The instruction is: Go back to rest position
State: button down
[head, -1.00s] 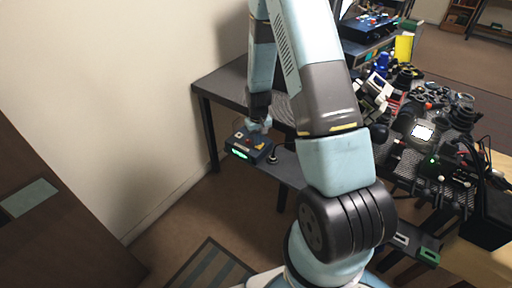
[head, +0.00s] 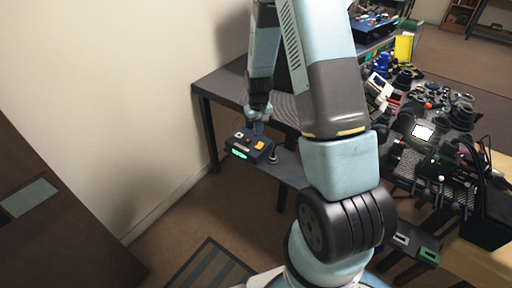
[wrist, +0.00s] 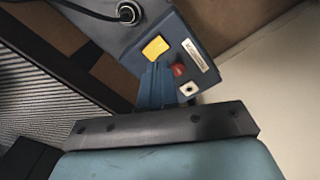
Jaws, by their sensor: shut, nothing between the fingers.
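My gripper (head: 258,127) is at the end of my arm, over the low shelf beside the dark table in the head view. Its blue fingers show in the wrist view (wrist: 158,88), shut together with nothing between them. Just past the fingertips is a dark blue control box (head: 250,146) with a green lit display. In the wrist view the box (wrist: 200,35) shows a yellow button, a red knob, a small white socket and a label. The fingers overlap the box's near edge there; I cannot tell whether they touch it.
A small round knob (head: 273,157) stands on the grey shelf (head: 292,172) right of the box. The table (head: 228,88) stands behind. A crowded bench with lenses, cables and a lit screen (head: 423,133) is at right. The pale wall (head: 110,90) is at left.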

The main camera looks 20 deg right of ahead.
dwell(0.3)
jog(key=s+a+r+t, duration=0.1)
jog(key=s+r, duration=0.3)
jog(key=r, duration=0.9)
jog(key=s+r+t, duration=0.2)
jog(key=s+r, duration=0.2)
jog(key=r, duration=0.9)
jog(key=s+r+t, duration=0.1)
jog(key=s+r, duration=0.5)
jog(key=s, duration=0.4)
jog(key=s+r+m+t, duration=0.1)
jog(key=s+r, duration=0.6)
jog(key=s, duration=0.3)
jog(key=shift+a+r+t, duration=0.3)
jog(key=shift+s, duration=0.1)
